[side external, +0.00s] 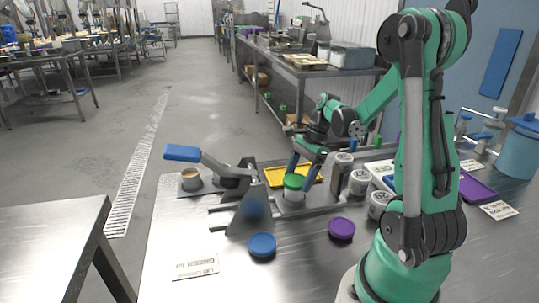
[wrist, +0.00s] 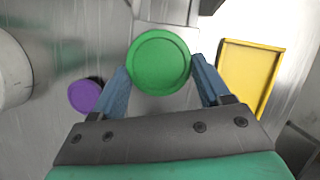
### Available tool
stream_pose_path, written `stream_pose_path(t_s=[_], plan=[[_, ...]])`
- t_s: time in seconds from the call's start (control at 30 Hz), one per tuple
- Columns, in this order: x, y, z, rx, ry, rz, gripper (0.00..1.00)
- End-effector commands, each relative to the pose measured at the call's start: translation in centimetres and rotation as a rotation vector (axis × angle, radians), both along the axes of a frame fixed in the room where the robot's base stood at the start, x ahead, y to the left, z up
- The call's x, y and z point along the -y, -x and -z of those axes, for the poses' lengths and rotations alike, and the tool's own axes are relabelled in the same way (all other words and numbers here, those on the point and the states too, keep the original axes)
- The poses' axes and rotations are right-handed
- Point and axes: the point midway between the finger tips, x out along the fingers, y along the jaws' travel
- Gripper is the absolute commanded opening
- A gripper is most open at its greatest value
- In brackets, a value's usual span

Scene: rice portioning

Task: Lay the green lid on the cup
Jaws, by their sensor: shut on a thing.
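Lid and cup look to be touching or nearly so; I cannot tell whether the lid is seated. In the wrist view the round green lid (wrist: 160,62) fills the space between the two fingertips of my gripper (wrist: 161,72), which is shut on its edges. The lid hides the cup in that view.
A lever press with a blue handle (side external: 182,153) stands left of the cup. A yellow tray (side external: 273,172) lies behind it. A blue lid (side external: 262,245) and a purple lid (side external: 341,228) lie in front. White containers (side external: 359,182) stand close on the right. The front left is mostly clear.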

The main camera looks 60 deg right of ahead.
Motion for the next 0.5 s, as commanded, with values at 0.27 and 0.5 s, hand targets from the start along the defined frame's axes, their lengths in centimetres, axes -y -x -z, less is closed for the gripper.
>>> stream_pose_path(t_s=[0.27,0.5], plan=[[0.00,0.00,0.08,0.000,0.000,0.000,0.22],[0.00,0.00,0.08,0.000,0.000,0.000,1.00]])
